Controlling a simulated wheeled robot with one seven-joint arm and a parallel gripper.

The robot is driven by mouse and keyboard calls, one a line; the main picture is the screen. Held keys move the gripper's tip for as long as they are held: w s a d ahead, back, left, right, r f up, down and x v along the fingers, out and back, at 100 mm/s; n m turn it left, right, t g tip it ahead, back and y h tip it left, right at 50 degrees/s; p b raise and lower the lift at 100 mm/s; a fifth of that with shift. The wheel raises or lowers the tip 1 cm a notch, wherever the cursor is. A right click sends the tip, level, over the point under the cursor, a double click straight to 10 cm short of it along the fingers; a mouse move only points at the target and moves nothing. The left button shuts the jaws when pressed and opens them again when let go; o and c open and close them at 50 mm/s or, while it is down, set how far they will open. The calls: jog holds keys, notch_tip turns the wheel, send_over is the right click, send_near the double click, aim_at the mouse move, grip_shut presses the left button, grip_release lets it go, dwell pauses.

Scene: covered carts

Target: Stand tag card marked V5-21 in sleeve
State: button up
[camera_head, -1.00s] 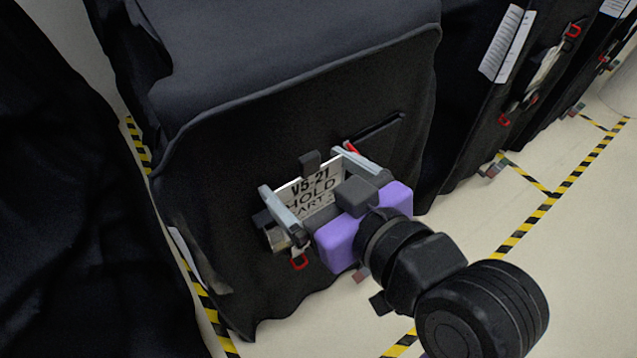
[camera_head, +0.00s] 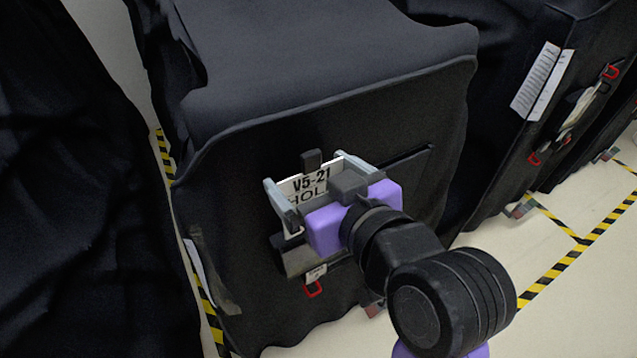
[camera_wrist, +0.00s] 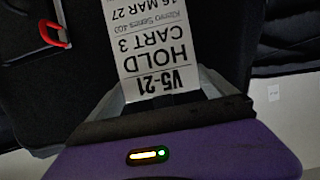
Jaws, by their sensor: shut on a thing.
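My gripper (camera_head: 304,172) is shut on the white tag card (camera_head: 311,184), which reads V5-21 HOLD in the head view. In the wrist view the card (camera_wrist: 153,45) appears upside down between the fingers (camera_wrist: 165,88) and runs away from them past the top edge. The gripper is close in front of the black cart cover (camera_head: 240,190). A greyish band on the cover, apparently the sleeve (camera_head: 296,260), shows just below the gripper, its right part hidden. I cannot tell whether the card's lower end is inside it.
A dark bar (camera_head: 410,158) lies on the cover right of the gripper. Another covered cart (camera_head: 510,140) stands right; dark cloth (camera_head: 80,200) fills the left. Striped tape (camera_head: 560,265) marks the floor.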

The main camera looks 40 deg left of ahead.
jog(key=shift+a+f+b, duration=0.15)
jog(key=shift+f+b, duration=1.15)
jog(key=shift+f, duration=0.1)
jog(key=shift+f+b, duration=2.45)
jog(key=shift+f, duration=1.55)
jog(key=shift+f+b, duration=0.3)
jog(key=shift+f, duration=0.05)
jog(key=shift+f+b, duration=0.4)
jog(key=shift+f, duration=0.25)
jog(key=o, duration=1)
jog(key=shift+c, duration=0.2)
jog(key=v, duration=0.7)
jog(key=shift+d, duration=0.4)
jog(key=shift+s+r, duration=0.1)
